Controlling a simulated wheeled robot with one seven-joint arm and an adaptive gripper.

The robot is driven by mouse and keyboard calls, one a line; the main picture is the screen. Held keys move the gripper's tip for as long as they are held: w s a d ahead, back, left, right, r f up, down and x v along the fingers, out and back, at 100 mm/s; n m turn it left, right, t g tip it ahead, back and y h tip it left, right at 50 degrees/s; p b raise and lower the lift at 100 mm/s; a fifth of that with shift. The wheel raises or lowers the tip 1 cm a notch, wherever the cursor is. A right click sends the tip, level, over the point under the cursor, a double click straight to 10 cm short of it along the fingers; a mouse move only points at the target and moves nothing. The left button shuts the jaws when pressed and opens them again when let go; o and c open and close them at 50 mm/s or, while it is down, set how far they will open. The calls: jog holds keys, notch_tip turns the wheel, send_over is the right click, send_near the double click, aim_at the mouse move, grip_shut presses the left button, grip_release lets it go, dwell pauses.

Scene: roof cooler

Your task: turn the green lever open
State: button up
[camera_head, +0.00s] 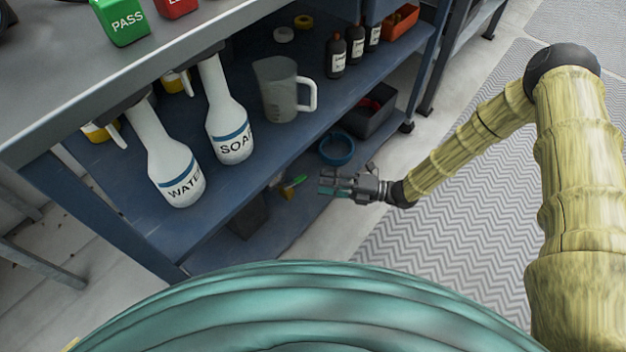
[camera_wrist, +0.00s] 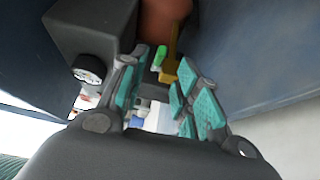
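The green lever (camera_head: 297,181) shows as a small bright green handle on a yellow valve body (camera_head: 287,193) at the lower shelf in the head view. In the wrist view the green lever (camera_wrist: 159,58) stands beside the brass-yellow valve (camera_wrist: 171,62), just beyond my fingertips. My gripper (camera_head: 328,183) is to the right of the lever and apart from it in the head view. In the wrist view my gripper (camera_wrist: 157,92) is open, its teal-padded fingers spread with nothing gripped between them. The lever's lower end is hard to make out.
A dark box (camera_wrist: 90,35) with a round gauge (camera_wrist: 88,70) is left of the valve. An orange-brown part (camera_wrist: 165,15) is behind it. The blue shelf (camera_head: 285,135) above carries WATER and SOAP bottles and a jug (camera_head: 279,92). A blue ring (camera_head: 337,148) lies near my gripper.

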jog(key=shift+s+d, duration=0.15)
jog(key=shift+d, duration=1.15)
jog(key=shift+s+d, duration=0.1)
jog(key=shift+d, duration=1.2)
jog(key=shift+c, duration=0.5)
